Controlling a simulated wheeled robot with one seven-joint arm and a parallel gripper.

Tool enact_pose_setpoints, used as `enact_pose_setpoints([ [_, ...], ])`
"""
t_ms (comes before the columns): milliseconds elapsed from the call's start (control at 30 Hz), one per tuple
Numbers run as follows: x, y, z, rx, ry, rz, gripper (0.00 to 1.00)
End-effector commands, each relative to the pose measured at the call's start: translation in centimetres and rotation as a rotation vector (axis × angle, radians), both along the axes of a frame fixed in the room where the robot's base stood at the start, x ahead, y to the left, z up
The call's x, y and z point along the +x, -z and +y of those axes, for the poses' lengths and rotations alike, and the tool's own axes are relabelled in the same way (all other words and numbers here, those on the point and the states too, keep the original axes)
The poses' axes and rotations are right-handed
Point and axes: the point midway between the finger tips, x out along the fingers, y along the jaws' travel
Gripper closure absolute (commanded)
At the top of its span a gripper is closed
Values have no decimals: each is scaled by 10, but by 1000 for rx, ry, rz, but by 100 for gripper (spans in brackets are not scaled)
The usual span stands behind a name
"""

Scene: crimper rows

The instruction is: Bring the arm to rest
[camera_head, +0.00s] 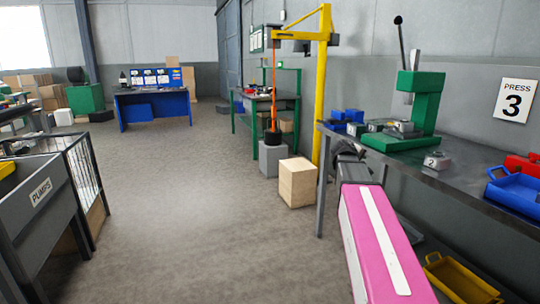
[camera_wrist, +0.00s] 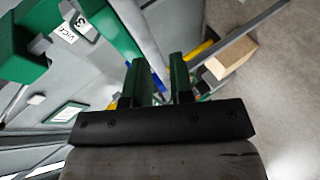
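My gripper (camera_wrist: 159,72) shows in the wrist view with its two dark green fingers apart. Only distant background shows between them, so it is open and empty. In the head view my pink arm with a white stripe reaches forward at the lower right, beside the workbench (camera_head: 462,188). The gripper itself cannot be made out clearly there. In the wrist view the picture is tilted.
On the bench stand a green press (camera_head: 415,110), a small grey block marked 2 (camera_head: 437,161) and a blue tray (camera_head: 515,190). A yellow tray (camera_head: 460,278) sits low beneath. A wooden box (camera_head: 297,183) stands by a yellow hoist post (camera_head: 324,100). The middle floor is clear.

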Motion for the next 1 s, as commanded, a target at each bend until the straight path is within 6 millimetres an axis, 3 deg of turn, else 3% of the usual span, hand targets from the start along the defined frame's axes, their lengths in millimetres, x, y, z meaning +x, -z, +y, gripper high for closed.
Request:
enact_pose_setpoints([
  [267, -62, 127, 51, 322, 86, 119, 78],
  [400, -106, 192, 85, 508, 160, 205, 78],
  [600, -178, 269, 136, 751, 284, 349, 78],
  [800, -239, 315, 177, 926, 398, 476, 78],
  [1000, -263, 330, 194, 997, 450, 531, 78],
])
